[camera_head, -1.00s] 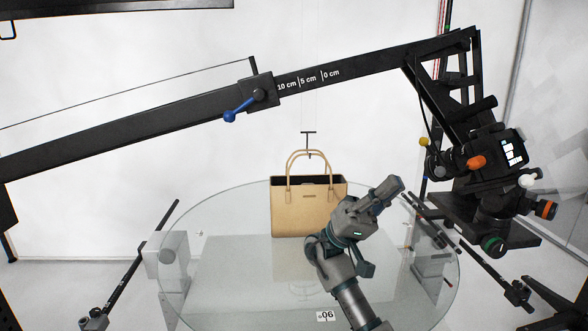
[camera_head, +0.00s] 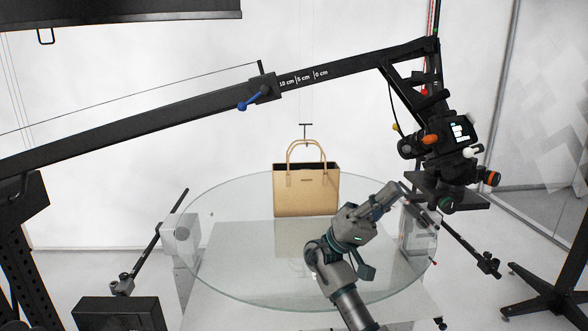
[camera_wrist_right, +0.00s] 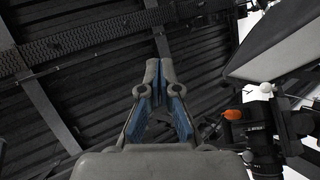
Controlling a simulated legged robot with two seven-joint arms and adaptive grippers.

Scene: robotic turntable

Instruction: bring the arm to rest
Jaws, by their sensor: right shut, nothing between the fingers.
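My right arm reaches up from the bottom of the head view over the near right part of the round glass turntable (camera_head: 225,270). Its right gripper (camera_head: 396,189) points up and to the right, clear of the bag. In the right wrist view the right gripper (camera_wrist_right: 158,72) has its fingertips together with nothing between them. A tan handbag (camera_head: 306,195) stands upright on the turntable with its handles raised, left of my right gripper. My left gripper is not in view.
A black camera boom (camera_head: 180,113) crosses above the turntable. Its camera head (camera_head: 440,150) hangs close above and right of my right gripper. A dark bar (camera_head: 465,245) on the right and another bar (camera_head: 155,245) on the left flank the glass. A black tripod (camera_head: 555,285) stands at right.

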